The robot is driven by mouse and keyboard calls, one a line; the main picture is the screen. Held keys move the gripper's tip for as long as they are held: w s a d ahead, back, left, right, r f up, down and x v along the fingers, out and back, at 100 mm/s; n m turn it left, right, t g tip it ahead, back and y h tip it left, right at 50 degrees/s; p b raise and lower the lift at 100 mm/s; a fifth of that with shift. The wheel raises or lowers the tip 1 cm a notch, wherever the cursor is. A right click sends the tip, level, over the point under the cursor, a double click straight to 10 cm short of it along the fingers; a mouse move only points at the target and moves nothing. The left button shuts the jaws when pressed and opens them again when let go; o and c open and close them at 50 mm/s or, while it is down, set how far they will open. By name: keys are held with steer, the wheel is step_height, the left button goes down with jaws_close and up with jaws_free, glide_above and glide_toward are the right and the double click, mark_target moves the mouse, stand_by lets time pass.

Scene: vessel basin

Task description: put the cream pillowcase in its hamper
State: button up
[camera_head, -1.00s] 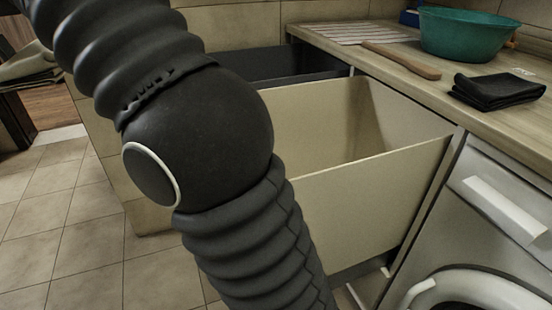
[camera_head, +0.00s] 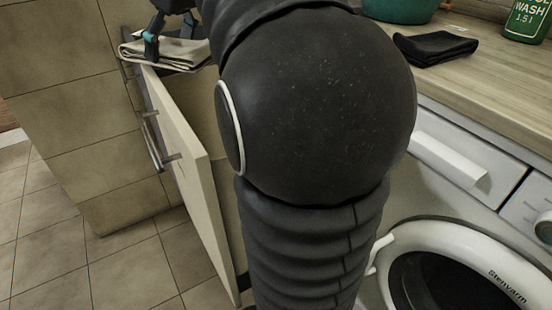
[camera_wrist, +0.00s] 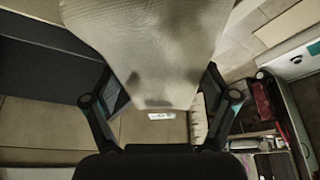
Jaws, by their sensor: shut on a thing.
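The cream pillowcase (camera_head: 186,57), a folded pale cloth, hangs from my gripper (camera_head: 168,40) at the top left of the head view. In the wrist view the pillowcase (camera_wrist: 150,40) fills the upper middle, with the gripper's fingers (camera_wrist: 158,100) on either side and shut on it. The pulled-out cream hamper shows its front panel (camera_head: 188,160) below the gripper in the head view. The pillowcase is above or near the hamper's upper edge; I cannot tell if they touch. My arm hides most of the hamper's opening.
The wooden counter (camera_head: 480,100) on the right carries a folded black cloth (camera_head: 436,47), a teal basin (camera_head: 400,8) and a green wash bottle (camera_head: 527,18). A white washing machine (camera_head: 440,235) stands below. Tiled floor (camera_head: 60,240) is clear at left.

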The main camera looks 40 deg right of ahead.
steer(key=shift+n, duration=0.5)
steer(key=s+d, duration=0.1)
steer(key=s+d+f, duration=0.1)
steer(key=d, duration=0.1)
steer(key=s+d, duration=0.1)
steer(key=d, duration=0.1)
steer(key=shift+s+f, duration=0.1)
steer(key=shift+f, duration=0.15)
steer(key=s+f+n+g+y, duration=0.1)
steer(key=s+f+n, duration=0.2)
steer(key=f, duration=0.8)
steer(key=s+d+f+n+g+y, duration=0.1)
steer(key=s+f+n+g, duration=0.1)
steer(key=s+f+n, duration=0.2)
steer(key=s+d+f+n+g+y, duration=0.1)
steer(key=s+f+n, duration=0.3)
steer(key=f, duration=1.5)
steer(key=shift+s+d+n+g+p, duration=0.15)
steer(key=shift+n+g, duration=0.1)
steer(key=shift+n, duration=0.7)
steer(key=shift+s+d+n+g+p, duration=0.15)
steer(key=shift+n+g, duration=0.1)
steer(key=shift+n, duration=0.7)
steer(key=shift+f, duration=2.4)
steer(key=shift+f, duration=0.15)
steer(key=o, duration=1.2)
